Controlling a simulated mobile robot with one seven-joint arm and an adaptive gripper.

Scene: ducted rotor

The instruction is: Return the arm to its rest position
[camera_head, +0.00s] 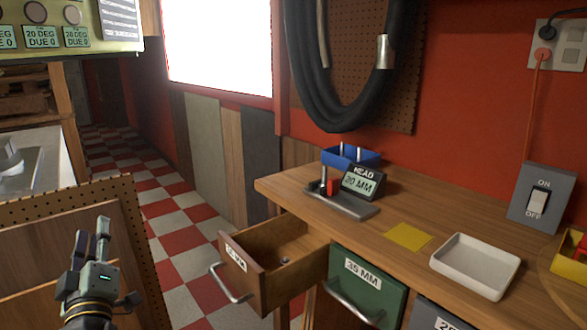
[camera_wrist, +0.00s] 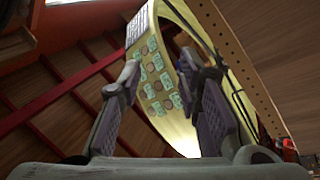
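My gripper (camera_head: 91,240) is raised at the lower left of the head view, pointing up, in front of a brown panel with a perforated edge. It is away from the workbench. In the wrist view my gripper (camera_wrist: 160,95) has its two fingers apart with nothing between them. Beyond the fingers is a yellow curved board (camera_wrist: 160,75) with green labels, apart from them. The rest of my arm is out of view.
A wooden drawer (camera_head: 262,262) stands open, jutting from the workbench (camera_head: 405,205). A green drawer (camera_head: 365,285) beside it looks shut. On the bench are a blue bin (camera_head: 350,157), a "HEAD 20 MM" display (camera_head: 362,183), a yellow square (camera_head: 407,236) and a white tray (camera_head: 475,265). Checkered floor lies left.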

